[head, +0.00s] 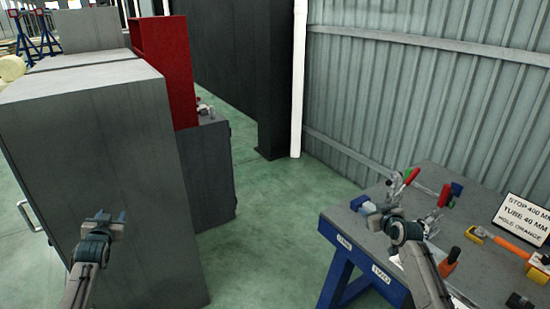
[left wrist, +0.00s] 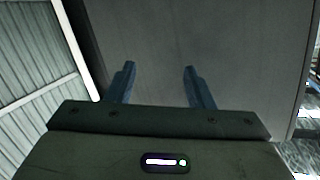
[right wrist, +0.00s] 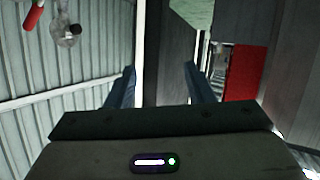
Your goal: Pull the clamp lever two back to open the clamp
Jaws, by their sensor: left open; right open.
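Two clamps with red-gripped levers stand on the workbench in the head view. One red lever (head: 412,176) is at the back, and the other red lever (head: 445,195) is to its right and nearer. I cannot tell which is lever two. My right gripper (head: 372,212) is open and empty, left of the levers and apart from them; its fingers also show in the right wrist view (right wrist: 160,85). A red grip (right wrist: 34,15) shows at that view's upper left. My left gripper (head: 111,217) is open and empty in front of the grey cabinet; its fingers show in the left wrist view (left wrist: 158,85).
The workbench (head: 490,262) with blue legs also holds a sign (head: 523,219), an orange-handled tool (head: 510,246) and small parts. A large grey cabinet (head: 90,170) fills the left. Green floor (head: 265,220) lies clear between them. A corrugated wall stands behind the bench.

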